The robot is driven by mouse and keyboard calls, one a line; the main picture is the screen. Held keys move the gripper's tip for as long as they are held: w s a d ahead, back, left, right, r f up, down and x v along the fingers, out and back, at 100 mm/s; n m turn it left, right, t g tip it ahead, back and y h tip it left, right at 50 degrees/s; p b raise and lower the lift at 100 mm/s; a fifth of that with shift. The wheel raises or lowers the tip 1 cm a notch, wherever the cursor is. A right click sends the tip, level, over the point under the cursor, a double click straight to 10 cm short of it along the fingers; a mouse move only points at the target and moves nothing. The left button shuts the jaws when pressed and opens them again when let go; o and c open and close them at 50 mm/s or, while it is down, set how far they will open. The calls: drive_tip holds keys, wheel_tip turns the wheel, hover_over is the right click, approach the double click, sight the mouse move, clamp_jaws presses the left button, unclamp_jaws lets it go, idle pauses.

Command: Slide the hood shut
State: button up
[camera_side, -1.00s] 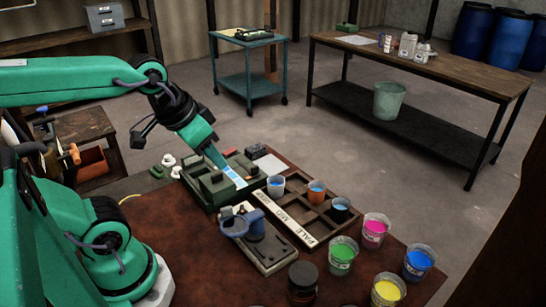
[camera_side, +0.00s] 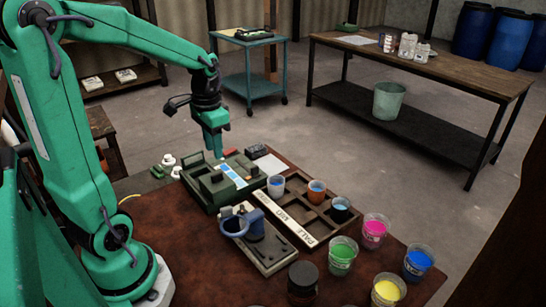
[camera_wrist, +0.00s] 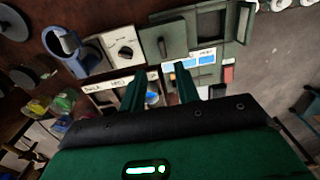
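A green unit (camera_side: 208,202) stands on the brown table at the middle of the side view. A flat green panel with a raised handle, which looks like the hood (camera_wrist: 176,36), lies on it in the wrist view. A dark recess (camera_wrist: 212,24) beside the panel is uncovered. A white and light-blue display strip (camera_wrist: 193,60) runs along the unit. My gripper (camera_side: 215,152) points down above the far edge of the unit, apart from it. In the wrist view its two fingers (camera_wrist: 160,75) are spread with nothing between them.
A blue ring-shaped holder (camera_side: 236,224) stands on a grey box in front of the unit. A divided wooden tray (camera_side: 312,221) with several cups lies to the right. Open paint cups, such as the green one (camera_side: 342,253), stand near the front right edge.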

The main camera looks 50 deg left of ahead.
sight(217, 174)
drive_tip(key=shift+a+f, duration=0.25)
drive_tip(key=shift+a, duration=0.05)
drive_tip(key=shift+f, duration=0.15)
drive_tip(key=shift+f, duration=3.75)
clamp_jaws()
